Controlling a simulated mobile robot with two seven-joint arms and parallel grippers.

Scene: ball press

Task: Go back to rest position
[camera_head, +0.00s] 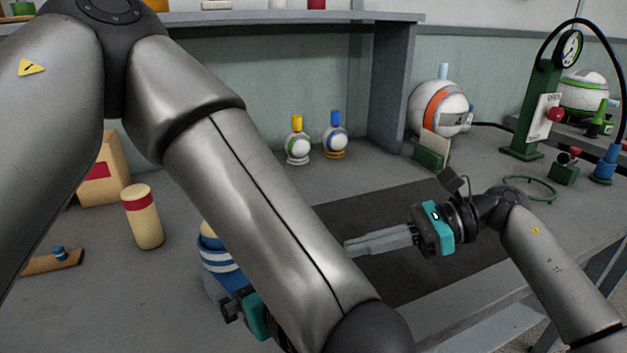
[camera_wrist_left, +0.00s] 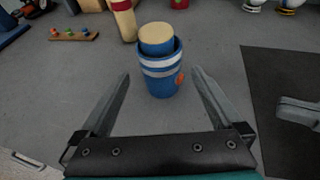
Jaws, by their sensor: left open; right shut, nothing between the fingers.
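My right gripper (camera_head: 380,241) is shut and empty, above the dark mat near the front of the bench. Its finger shows at the right edge of the left wrist view (camera_wrist_left: 298,110). My left gripper is open in the left wrist view (camera_wrist_left: 165,92), with its fingers on either side of the near space before a blue striped cup (camera_wrist_left: 160,77). The cup stands upright and apart from the fingers, with a cream-topped piece inside it. In the head view, my left forearm hides much of the cup (camera_head: 214,262) and most of the left gripper.
A cream and red cylinder (camera_head: 142,217) and a small wooden board (camera_head: 52,261) stand left. Two small balls on stands (camera_head: 298,145) and an orange-banded ball (camera_head: 438,108) are at the back. A green gauge stand (camera_head: 532,110) is right. The dark mat (camera_head: 390,200) is bare.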

